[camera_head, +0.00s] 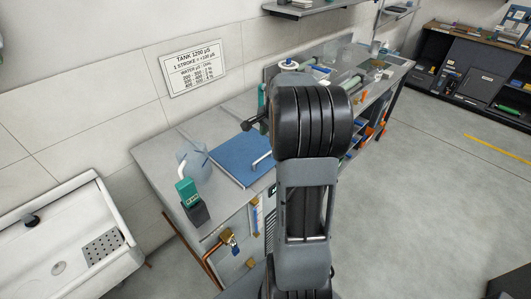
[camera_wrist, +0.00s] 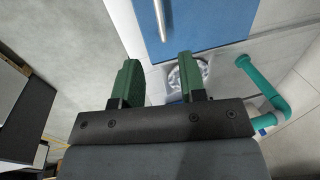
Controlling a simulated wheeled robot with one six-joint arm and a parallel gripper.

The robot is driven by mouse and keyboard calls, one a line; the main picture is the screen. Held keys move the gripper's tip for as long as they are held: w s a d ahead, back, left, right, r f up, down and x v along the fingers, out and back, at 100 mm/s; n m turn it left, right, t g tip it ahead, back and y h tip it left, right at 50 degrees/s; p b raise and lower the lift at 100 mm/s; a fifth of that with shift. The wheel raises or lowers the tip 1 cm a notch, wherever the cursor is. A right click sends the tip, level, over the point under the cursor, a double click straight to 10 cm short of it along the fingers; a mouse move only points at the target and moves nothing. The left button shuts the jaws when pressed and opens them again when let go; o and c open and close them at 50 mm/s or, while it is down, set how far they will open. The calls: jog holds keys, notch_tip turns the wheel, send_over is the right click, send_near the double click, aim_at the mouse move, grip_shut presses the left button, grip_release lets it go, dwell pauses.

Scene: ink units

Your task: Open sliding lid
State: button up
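The sliding lid is a flat blue panel (camera_head: 236,154) on the grey bench, left of my arm in the head view. Its silver bar handle (camera_head: 262,159) lies near its right edge, close to my arm. In the wrist view the blue panel (camera_wrist: 218,24) fills the top middle, and the handle (camera_wrist: 159,18) runs up to the top edge. My gripper (camera_wrist: 157,76) has two green fingers spread apart with nothing between them. The handle is beyond the fingertips, apart from them. My arm hides part of the bench in the head view.
A teal pipe (camera_wrist: 272,88) and a round white fitting (camera_wrist: 187,75) are near the right finger. A white sink (camera_head: 65,245) is at left. A dosing sign (camera_head: 193,70) hangs on the wall.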

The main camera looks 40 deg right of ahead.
aim_at(265, 155)
jog(key=f, duration=0.3)
jog(key=w+f, duration=0.1)
jog(key=f, duration=0.3)
jog(key=w+f, duration=0.1)
jog(key=f, duration=0.2)
jog(key=shift+a+f+p, duration=0.15)
jog(key=shift+f+p, duration=0.15)
jog(key=shift+f, duration=0.05)
grip_shut()
